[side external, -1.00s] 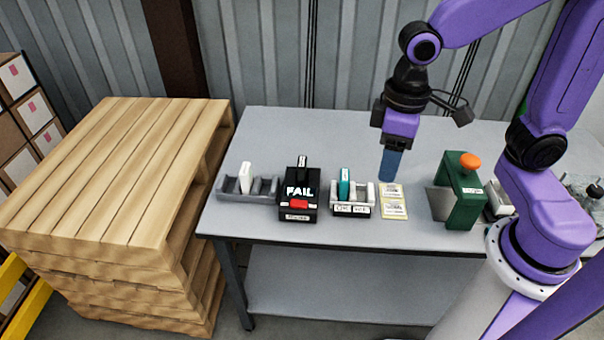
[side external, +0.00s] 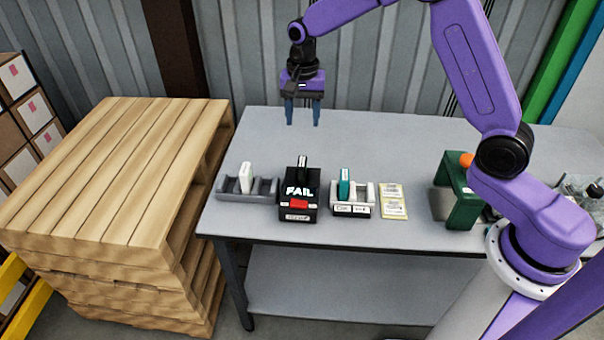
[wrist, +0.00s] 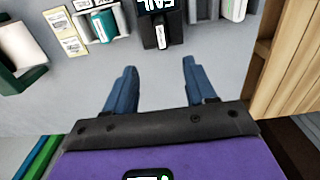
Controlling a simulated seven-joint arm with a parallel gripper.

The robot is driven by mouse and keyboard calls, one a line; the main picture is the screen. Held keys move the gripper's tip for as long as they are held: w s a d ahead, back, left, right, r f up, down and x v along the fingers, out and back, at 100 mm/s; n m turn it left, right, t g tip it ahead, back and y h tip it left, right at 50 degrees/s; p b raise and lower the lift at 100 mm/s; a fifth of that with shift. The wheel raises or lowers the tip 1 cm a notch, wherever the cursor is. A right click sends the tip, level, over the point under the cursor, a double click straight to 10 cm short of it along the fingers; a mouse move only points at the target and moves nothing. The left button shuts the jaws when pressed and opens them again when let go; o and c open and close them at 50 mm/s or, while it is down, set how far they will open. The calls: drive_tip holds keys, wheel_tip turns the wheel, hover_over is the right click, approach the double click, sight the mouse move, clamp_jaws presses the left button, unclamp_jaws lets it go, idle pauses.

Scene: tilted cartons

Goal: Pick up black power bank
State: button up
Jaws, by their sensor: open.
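The black power bank (side external: 301,165) stands upright in the top of the black tester (side external: 298,212), whose display reads FAIL. The power bank carries a white label and also shows at the top of the wrist view (wrist: 151,32). Its lower part is hidden in the tester. My gripper (side external: 302,122) is open and empty, above the table and behind the tester. In the wrist view my gripper (wrist: 161,68) has its two blue fingers spread, with the power bank ahead between their lines and apart from them.
A grey rack (side external: 232,195) with a white power bank (side external: 246,177) is left of the tester. A light rack (side external: 363,206) with a teal power bank (side external: 344,184) is right of it, beside label sheets (side external: 393,202). A green stand (side external: 462,208) is farther right. The table's back is clear.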

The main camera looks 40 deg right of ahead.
sight(302, 161)
drive_tip(key=f, duration=1.7)
drive_tip(key=shift+w+f, duration=0.2)
drive_tip(key=shift+f, duration=0.1)
clamp_jaws()
drive_tip(key=shift+r, duration=0.15)
